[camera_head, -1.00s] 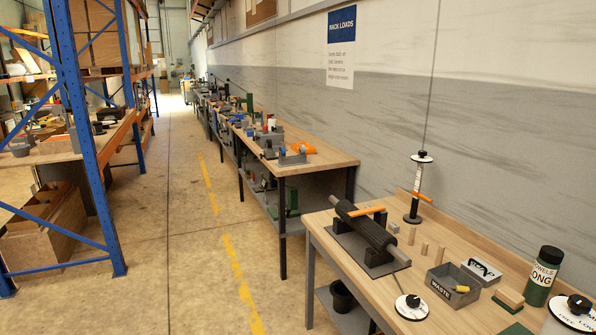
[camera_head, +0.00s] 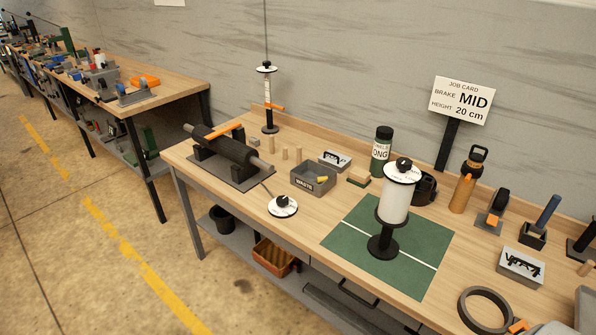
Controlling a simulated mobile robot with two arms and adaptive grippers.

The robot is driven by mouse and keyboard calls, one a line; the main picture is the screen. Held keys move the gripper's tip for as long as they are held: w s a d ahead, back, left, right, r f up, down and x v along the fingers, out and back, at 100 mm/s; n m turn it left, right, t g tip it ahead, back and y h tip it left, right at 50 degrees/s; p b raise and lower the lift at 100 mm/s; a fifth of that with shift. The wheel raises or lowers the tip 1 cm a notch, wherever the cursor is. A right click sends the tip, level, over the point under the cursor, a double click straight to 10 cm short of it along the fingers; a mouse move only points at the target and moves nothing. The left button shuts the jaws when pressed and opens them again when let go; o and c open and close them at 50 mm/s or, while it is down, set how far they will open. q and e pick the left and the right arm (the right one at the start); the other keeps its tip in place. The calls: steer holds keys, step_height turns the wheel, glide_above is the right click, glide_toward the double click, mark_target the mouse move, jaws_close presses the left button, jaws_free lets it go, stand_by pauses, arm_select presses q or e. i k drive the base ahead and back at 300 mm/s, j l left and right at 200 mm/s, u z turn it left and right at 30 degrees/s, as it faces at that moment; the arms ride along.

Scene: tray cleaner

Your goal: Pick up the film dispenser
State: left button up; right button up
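The likely film dispenser (camera_head: 394,207) is a white roll standing upright on a black round base. It has a white disc and black knob on top. It stands on a green mat (camera_head: 346,245) with a white line, near the middle of the workbench. A similar slim upright stand (camera_head: 268,108) with an orange bar is at the bench's far left corner; it bears no thick white roll. Neither of my grippers shows in the head view.
The wooden workbench (camera_head: 320,221) also bears a black roller on a stand (camera_head: 222,155), a grey WASTE bin (camera_head: 312,180), a green bottle (camera_head: 381,151), an orange bottle (camera_head: 463,192) and a black ring (camera_head: 484,311). A job card (camera_head: 461,100) reads MID, 20 cm. Floor is free at left.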

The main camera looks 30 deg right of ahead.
mark_target(397, 189)
steer(key=z, duration=1.6)
